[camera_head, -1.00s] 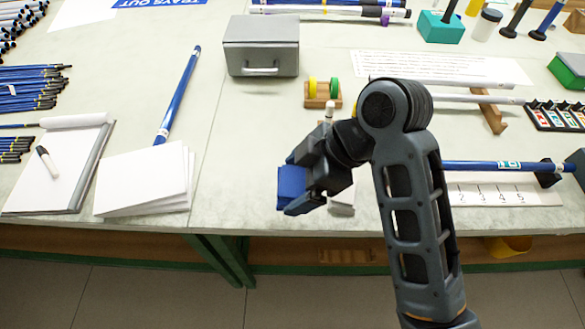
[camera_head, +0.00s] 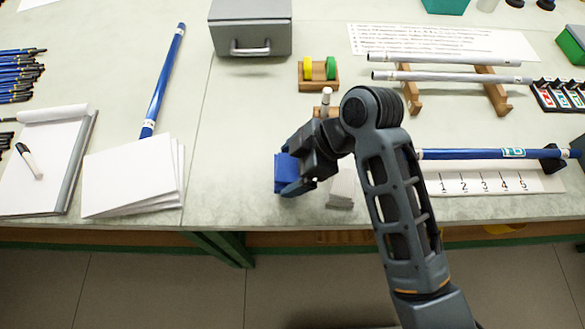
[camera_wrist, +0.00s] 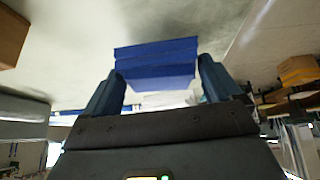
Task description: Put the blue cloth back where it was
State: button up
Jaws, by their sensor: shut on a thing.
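The blue cloth (camera_head: 286,172) is a small folded block at the front of the bench, left of my wrist in the head view. My gripper (camera_head: 291,178) is shut on it. In the wrist view the cloth (camera_wrist: 156,65) sits between the two fingertips (camera_wrist: 160,85) as flat stacked layers. The bench surface shows close by the cloth; I cannot tell whether the cloth touches it.
A stack of white sheets (camera_head: 130,180) lies to the left, with a blue rod (camera_head: 163,80) behind it. A grey box (camera_head: 250,28) and a wooden holder with tape rolls (camera_head: 318,75) stand behind. A numbered strip (camera_head: 490,180) lies right. Bench is clear left of the cloth.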

jog(key=shift+f, duration=1.2)
jog(key=shift+f, duration=0.15)
jog(key=o, duration=0.7)
jog(key=b+v, duration=0.1)
jog(key=v, duration=1.1)
